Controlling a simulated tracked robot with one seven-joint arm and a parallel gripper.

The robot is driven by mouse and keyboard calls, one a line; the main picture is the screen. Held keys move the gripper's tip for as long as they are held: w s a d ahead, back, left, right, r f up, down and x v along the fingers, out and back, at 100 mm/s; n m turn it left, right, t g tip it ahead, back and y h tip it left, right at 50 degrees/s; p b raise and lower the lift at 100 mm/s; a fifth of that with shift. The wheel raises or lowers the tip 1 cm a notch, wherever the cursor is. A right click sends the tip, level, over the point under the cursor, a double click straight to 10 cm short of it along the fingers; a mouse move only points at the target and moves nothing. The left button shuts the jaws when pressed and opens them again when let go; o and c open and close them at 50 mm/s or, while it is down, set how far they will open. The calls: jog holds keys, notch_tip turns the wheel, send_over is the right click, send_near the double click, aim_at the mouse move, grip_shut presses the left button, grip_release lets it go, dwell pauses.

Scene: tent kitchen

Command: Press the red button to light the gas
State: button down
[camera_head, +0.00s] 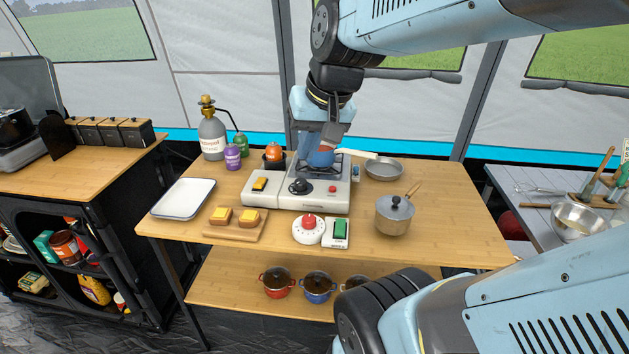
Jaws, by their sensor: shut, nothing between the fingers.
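A white round device with a larger red dome (308,221) sits on the table in front of the stove. My gripper (322,152) is shut and empty, over the stove's back right part, behind and above the small red button. Its tips are small and unclear against a blue shape, and the burner below is partly hidden.
A white box with a green button (340,230) stands beside the red-domed device. A lidded pot (394,214) and a pan (383,168) are at right. Bread on a board (236,232), a white tray (184,198) and a gas cylinder (212,139) are at left.

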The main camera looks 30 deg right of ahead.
jog(key=w+d+f+m+y, duration=0.25)
jog(key=w+m, duration=0.25)
jog(key=w, duration=0.3)
jog(key=m+t+y, duration=0.2)
jog(key=m+t, duration=0.1)
jog(key=m, duration=0.9)
send_over(335, 189)
notch_tip(335, 189, down, 14)
jog(key=shift+r, duration=0.25)
jog(key=shift+f, duration=4.4)
jog(key=shift+f, duration=0.85)
jog(key=shift+r, duration=0.95)
